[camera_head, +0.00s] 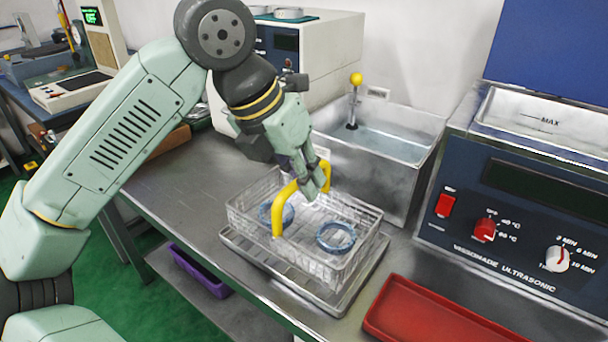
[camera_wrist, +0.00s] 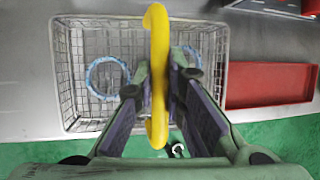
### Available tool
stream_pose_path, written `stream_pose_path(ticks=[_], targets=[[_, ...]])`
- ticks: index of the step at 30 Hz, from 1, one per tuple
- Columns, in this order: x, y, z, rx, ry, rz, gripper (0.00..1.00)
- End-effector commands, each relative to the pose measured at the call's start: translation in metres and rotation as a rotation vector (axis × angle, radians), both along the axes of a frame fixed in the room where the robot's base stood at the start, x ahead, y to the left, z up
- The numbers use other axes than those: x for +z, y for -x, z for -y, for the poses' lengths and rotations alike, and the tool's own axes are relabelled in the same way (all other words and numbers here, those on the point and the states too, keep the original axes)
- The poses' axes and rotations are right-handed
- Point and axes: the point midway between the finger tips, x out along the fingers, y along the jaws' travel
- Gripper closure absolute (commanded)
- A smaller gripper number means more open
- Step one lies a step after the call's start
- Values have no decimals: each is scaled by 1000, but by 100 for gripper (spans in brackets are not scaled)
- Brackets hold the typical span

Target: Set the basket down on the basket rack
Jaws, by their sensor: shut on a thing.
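The wire basket (camera_head: 345,258) has a yellow handle (camera_head: 278,210) arching over it. Two bluish bearing rings lie inside: one to the right (camera_head: 336,237) and one partly behind the handle (camera_head: 276,214). My gripper (camera_head: 318,182) is shut on the top of the handle. In the wrist view the handle (camera_wrist: 158,60) runs between my fingers (camera_wrist: 158,90), with the basket (camera_wrist: 64,62) below them. The basket rack (camera_head: 268,262) is a grey slatted tray directly under the basket. The basket looks level and close to the rack; I cannot tell whether they touch.
A metal tank (camera_head: 390,147) with a yellow-knobbed rod stands behind the basket. The ultrasonic cleaner (camera_head: 520,215) is at the right. A red tray (camera_head: 435,318) lies at the front right. The steel bench (camera_head: 185,185) is clear to the left.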

Motion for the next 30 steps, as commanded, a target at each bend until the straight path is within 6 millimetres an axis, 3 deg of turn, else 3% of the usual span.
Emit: stream_pose_path(ticks=[20,21,30], targets=[[-3,1,2,0,1,2,100],[-3,1,2,0,1,2,88],[-4,1,2,0,1,1,68]])
